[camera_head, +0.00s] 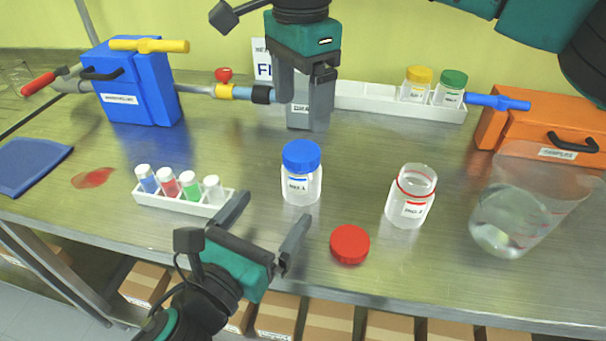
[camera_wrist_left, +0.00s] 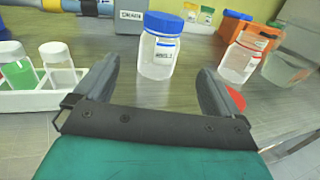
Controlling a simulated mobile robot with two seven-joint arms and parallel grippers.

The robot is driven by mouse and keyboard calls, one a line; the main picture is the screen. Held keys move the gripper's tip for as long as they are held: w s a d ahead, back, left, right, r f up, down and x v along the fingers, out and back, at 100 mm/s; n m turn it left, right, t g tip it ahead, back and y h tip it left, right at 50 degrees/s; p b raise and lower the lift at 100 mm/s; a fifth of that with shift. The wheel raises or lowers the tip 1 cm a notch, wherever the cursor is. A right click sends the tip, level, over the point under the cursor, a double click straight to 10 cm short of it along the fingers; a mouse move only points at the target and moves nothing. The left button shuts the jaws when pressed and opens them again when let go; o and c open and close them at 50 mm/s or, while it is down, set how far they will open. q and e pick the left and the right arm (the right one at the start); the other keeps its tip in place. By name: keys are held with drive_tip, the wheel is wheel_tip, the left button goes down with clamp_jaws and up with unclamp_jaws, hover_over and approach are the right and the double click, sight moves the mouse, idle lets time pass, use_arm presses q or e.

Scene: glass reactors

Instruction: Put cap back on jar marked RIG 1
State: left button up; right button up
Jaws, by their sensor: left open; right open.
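An open clear jar (camera_head: 411,197) with a red ring at its neck stands upright, without a cap, right of centre; it also shows in the left wrist view (camera_wrist_left: 241,58). Its label is too small to read surely. A red cap (camera_head: 349,244) lies on the table in front and to the left of it, partly hidden behind a finger in the left wrist view (camera_wrist_left: 236,98). A blue-capped jar (camera_head: 301,174) stands to the left. My left gripper (camera_head: 275,208) is open and empty, in front of the blue-capped jar. My right gripper (camera_head: 306,88) is open at the back, by a grey box (camera_head: 311,112).
A tilted clear beaker (camera_head: 515,215) is at the right, by an orange box (camera_head: 545,135). A white vial rack (camera_head: 180,201) stands left of my left gripper.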

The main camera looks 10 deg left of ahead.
sight(307, 164)
use_arm(q)
drive_tip(key=x, duration=1.3)
drive_tip(key=shift+c, duration=0.4)
drive_tip(key=c, duration=1.6)
clamp_jaws()
use_arm(e)
drive_tip(key=shift+m, duration=0.5)
drive_tip(key=m, duration=0.3)
drive_tip(key=shift+m, duration=0.3)
